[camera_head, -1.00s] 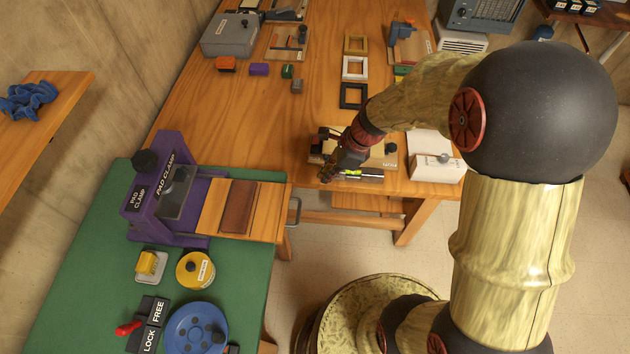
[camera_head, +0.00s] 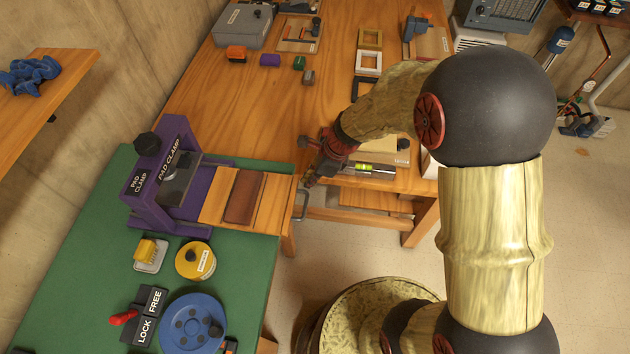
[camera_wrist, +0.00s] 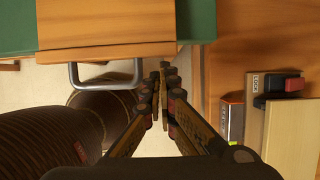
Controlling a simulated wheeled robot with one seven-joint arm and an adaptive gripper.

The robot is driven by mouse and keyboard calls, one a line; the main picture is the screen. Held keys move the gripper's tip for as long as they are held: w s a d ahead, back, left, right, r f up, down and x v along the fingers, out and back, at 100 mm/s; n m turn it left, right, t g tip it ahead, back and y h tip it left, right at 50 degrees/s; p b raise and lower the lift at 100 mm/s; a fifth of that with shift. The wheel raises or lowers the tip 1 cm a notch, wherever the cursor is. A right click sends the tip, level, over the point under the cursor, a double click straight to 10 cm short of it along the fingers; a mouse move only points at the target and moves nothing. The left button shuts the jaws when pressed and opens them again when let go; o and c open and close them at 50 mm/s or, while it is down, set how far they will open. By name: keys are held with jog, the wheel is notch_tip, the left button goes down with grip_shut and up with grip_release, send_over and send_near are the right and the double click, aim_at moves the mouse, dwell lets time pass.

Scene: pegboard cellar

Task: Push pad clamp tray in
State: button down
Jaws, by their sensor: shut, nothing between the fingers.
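The purple pad clamp (camera_head: 160,175) stands on the green mat. Its wooden tray (camera_head: 270,205) sticks out to the right with a brown pad (camera_head: 244,197) on it. A grey metal handle (camera_head: 303,204) is on the tray's outer end. In the wrist view the tray (camera_wrist: 105,30) is at the top left, with the handle (camera_wrist: 105,84) below its edge. My gripper (camera_head: 308,183) is shut and empty, close to the handle; in the wrist view its fingertips (camera_wrist: 163,68) are just right of the handle. I cannot tell whether they touch.
A yellow tin (camera_head: 194,261), a blue disc (camera_head: 192,324) and a LOCK/FREE lever (camera_head: 147,315) are on the green mat (camera_head: 100,235). A wooden workbench (camera_head: 270,110) with blocks and frames lies behind. A green-yellow level (camera_head: 370,169) lies near its front edge.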

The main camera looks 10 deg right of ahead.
aim_at(239, 172)
jog(key=shift+a, duration=0.1)
jog(key=w+a+p, duration=0.2)
jog(key=a+p, duration=0.1)
jog(key=a, duration=0.3)
jog(key=w+a+p, duration=0.3)
jog(key=a+p, duration=0.1)
jog(key=a, duration=0.3)
jog(key=w+a+p, duration=0.2)
jog(key=a+p, duration=0.1)
jog(key=a, duration=0.3)
jog(key=shift+w+a, duration=0.15)
jog(key=shift+a, duration=0.2)
jog(key=shift+r, duration=0.1)
